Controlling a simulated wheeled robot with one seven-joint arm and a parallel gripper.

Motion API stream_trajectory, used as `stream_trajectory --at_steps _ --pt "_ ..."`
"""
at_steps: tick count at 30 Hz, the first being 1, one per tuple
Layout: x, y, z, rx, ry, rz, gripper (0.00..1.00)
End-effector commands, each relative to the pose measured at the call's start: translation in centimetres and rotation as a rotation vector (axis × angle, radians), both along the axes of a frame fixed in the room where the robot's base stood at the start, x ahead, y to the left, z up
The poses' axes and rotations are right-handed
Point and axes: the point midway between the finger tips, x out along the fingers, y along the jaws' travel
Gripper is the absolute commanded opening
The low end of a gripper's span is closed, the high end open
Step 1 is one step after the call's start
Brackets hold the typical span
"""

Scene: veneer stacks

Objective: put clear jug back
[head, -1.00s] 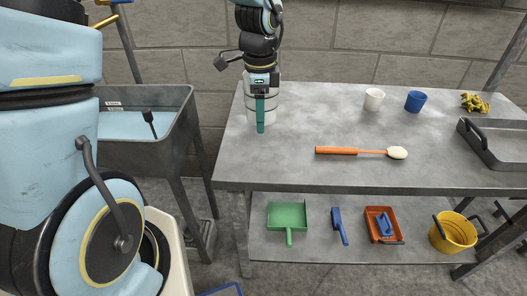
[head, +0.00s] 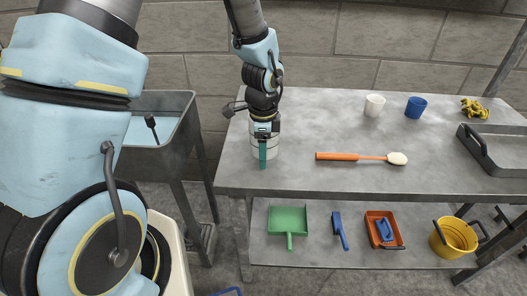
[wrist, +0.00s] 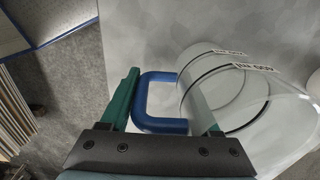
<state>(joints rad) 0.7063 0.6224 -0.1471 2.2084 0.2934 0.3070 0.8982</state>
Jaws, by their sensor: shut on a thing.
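The clear jug (head: 275,144) is at the left end of the grey table (head: 330,120), upright beneath my gripper. In the wrist view the clear jug (wrist: 245,95) shows its see-through round body with dark lines and printed marks, and a blue handle (wrist: 143,102). My gripper (wrist: 163,95) has green fingers on either side of the blue handle and is shut on it. In the head view my gripper (head: 263,152) partly covers the jug. I cannot tell whether the jug's base touches the table top.
A sink (head: 165,160) stands left of the table. An orange-handled tool (head: 340,156), a white cup (head: 374,105), a blue cup (head: 415,107), yellow gloves (head: 474,109) and a grey tray (head: 490,152) lie to the right. The lower shelf holds a green dustpan (head: 288,221) and a yellow bucket (head: 452,235).

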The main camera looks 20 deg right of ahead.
Motion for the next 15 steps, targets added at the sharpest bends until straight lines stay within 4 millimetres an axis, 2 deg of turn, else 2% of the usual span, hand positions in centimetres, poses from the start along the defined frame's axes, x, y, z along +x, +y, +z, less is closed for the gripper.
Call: stream_trajectory --at_steps 4,5,12,15 --pt "0.00 0.00 -0.41 0.000 0.000 0.000 0.00" --pt "0.01 0.00 -0.34 0.000 0.000 0.000 0.65" --pt "0.01 0.01 -0.27 0.000 0.000 0.000 0.92" --pt "0.01 0.01 -0.27 0.000 0.000 0.000 0.93"
